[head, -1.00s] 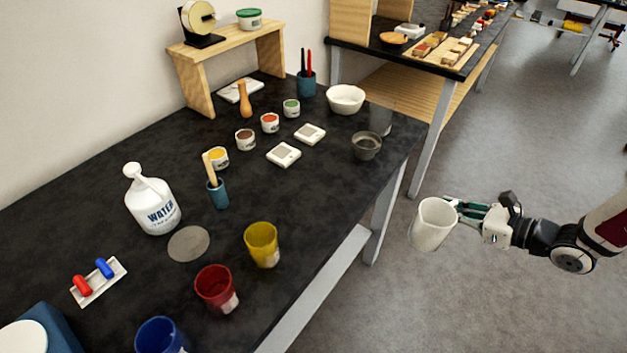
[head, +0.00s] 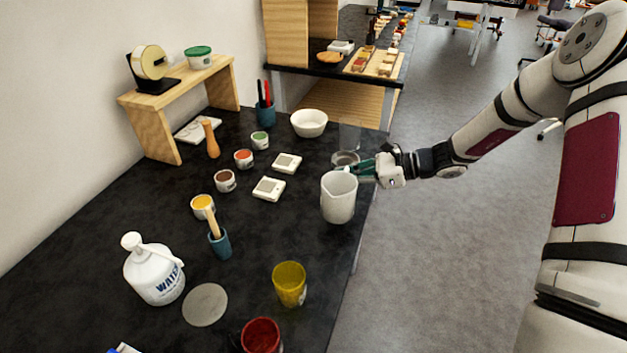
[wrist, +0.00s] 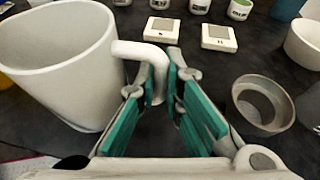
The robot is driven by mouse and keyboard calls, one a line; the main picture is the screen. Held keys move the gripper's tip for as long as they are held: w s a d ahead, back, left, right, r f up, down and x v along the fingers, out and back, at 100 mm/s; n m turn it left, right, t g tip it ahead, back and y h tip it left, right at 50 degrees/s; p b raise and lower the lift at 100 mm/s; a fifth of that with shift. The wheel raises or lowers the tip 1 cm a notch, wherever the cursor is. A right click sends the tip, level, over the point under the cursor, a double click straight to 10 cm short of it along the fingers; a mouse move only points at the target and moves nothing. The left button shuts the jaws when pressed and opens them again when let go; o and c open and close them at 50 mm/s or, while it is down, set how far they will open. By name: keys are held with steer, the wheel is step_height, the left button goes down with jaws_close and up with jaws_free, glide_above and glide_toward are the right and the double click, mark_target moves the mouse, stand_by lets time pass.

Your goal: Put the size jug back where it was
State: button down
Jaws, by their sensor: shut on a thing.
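The size jug, a white jug (head: 339,198) with a spout and a handle, is upright at the right edge of the black table in the head view. It fills the upper left of the wrist view (wrist: 60,70). My gripper (head: 362,168) comes from the right. Its green-padded fingers (wrist: 160,84) are closed on the jug's handle (wrist: 145,52). I cannot tell whether the jug's base touches the table or is just above it.
The black table (head: 300,235) holds a grey disc (head: 205,304), a yellow cup (head: 289,284), a red cup (head: 261,337) and a water bottle (head: 154,270). Two small scales (head: 269,189), a white bowl (head: 309,122) and a grey cup (wrist: 258,103) are near the jug. Bare tabletop lies left of the jug.

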steer(key=w+a, duration=0.1)
steer(key=a, duration=0.1)
steer(key=w+a, duration=0.3)
steer(key=a, duration=0.1)
steer(key=shift+w+a+f, duration=0.3)
steer(key=shift+f, duration=0.05)
steer(key=shift+w+a+f, duration=0.15)
steer(key=shift+a+f, duration=0.05)
steer(key=shift+f, duration=0.9)
steer(key=shift+f+p, duration=0.35)
steer(key=shift+f, duration=0.35)
steer(key=shift+f, duration=0.15)
steer(key=c, duration=1.7)
jaws_free()
